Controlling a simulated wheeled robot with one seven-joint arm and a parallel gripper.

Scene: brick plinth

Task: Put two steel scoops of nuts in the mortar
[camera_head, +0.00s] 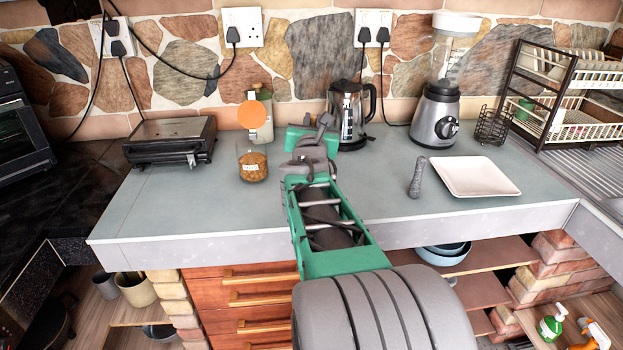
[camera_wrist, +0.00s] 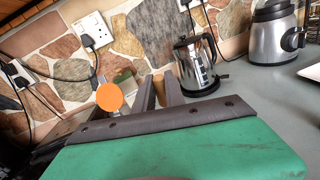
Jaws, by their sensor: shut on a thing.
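A glass jar of nuts (camera_head: 252,162) with a pale label stands upright on the counter, to the left of my gripper. My gripper (camera_head: 325,121) is above the counter, right of the jar. In the wrist view its two dark fingers (camera_wrist: 159,92) stand close together with a narrow gap. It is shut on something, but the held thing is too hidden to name. An orange disc (camera_head: 252,115) stands upright behind the jar, in front of a pale canister; it also shows in the wrist view (camera_wrist: 109,97). I cannot make out a mortar or a steel scoop.
A kettle (camera_head: 349,112) and a blender (camera_head: 436,112) are at the back. A sandwich press (camera_head: 170,142) is at the left. The counter's front left is clear.

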